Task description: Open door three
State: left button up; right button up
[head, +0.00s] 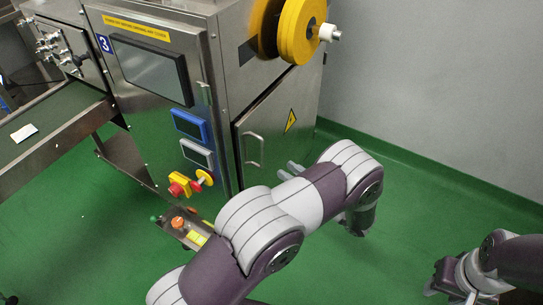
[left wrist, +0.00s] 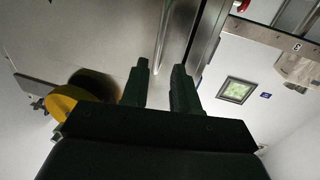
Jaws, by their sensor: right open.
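The door looks closed. My right gripper (head: 440,288) is open and empty over the floor at lower right.
Yellow reels (head: 298,30) stick out above the door and also show in the left wrist view (left wrist: 62,102). A conveyor (head: 50,127) is at left. Green floor to the right is free up to the grey wall (head: 450,90).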

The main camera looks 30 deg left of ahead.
aim_at(263, 165)
pick_arm(q)
jog(key=b+x, duration=0.2)
jog(key=x, duration=0.8)
jog(key=shift+a, duration=0.25)
jog(key=shift+f, duration=0.1)
grip_shut()
